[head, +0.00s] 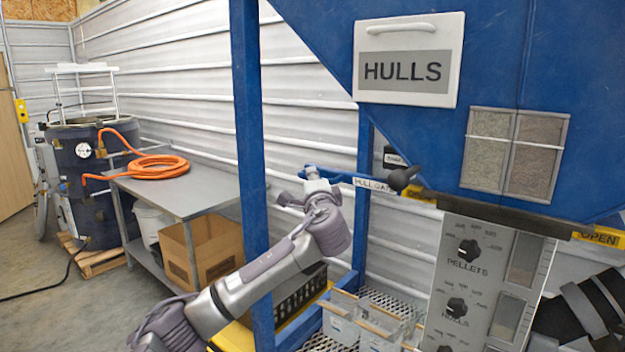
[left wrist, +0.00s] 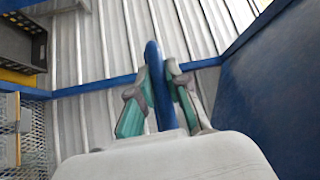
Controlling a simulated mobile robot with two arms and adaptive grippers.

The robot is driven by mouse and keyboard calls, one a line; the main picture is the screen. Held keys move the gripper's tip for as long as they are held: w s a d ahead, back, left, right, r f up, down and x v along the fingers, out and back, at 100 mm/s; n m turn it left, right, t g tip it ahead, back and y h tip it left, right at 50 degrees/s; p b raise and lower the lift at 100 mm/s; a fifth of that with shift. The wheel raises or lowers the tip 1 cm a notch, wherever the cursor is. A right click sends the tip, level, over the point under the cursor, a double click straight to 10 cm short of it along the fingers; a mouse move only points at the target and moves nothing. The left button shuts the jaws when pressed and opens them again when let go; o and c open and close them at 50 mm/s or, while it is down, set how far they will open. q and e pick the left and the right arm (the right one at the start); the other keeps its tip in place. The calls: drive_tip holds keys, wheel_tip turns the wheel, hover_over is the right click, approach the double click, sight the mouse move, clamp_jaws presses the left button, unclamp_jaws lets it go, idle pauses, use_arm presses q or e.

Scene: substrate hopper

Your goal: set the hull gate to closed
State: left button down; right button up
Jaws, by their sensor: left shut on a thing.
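The hull gate handle is a blue bar (head: 340,177) with a white HULL GATE label (head: 373,185), running left from the foot of the blue hopper. A dark knob (head: 402,178) sits at its right end. My left gripper (head: 312,178) is at the bar's left end. In the left wrist view my left gripper (left wrist: 158,92) has its teal-padded fingers on both sides of the blue bar (left wrist: 152,75), shut on it. A yellow OPEN label (head: 600,237) is at the right; another yellow plate (head: 418,194) near the knob is partly hidden. My right gripper is not in view.
A blue post (head: 248,130) stands just left of the handle, close to my left arm. A control panel (head: 490,280) with dials hangs below the hopper (head: 400,130). Clear bins (head: 358,320) stand underneath. A metal table (head: 195,188) with an orange hose (head: 160,167) stands left.

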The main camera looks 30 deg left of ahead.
use_arm(q)
drive_tip(key=d, duration=0.5)
drive_tip(key=d+b, duration=0.1)
drive_tip(key=d, duration=0.1)
drive_tip(key=shift+s+d+f, duration=0.1)
drive_tip(key=shift+s+d, duration=0.15)
drive_tip(key=shift+d, duration=0.05)
drive_tip(key=shift+a+f, duration=0.1)
drive_tip(key=shift+a, duration=0.05)
drive_tip(key=c, duration=1.4)
unclamp_jaws()
drive_tip(key=shift+o, duration=1.2)
drive_tip(key=shift+d, duration=0.25)
drive_tip(key=shift+s+a, duration=0.1)
approach(337, 181)
drive_tip(key=v, duration=0.4)
drive_tip(key=shift+d, duration=0.25)
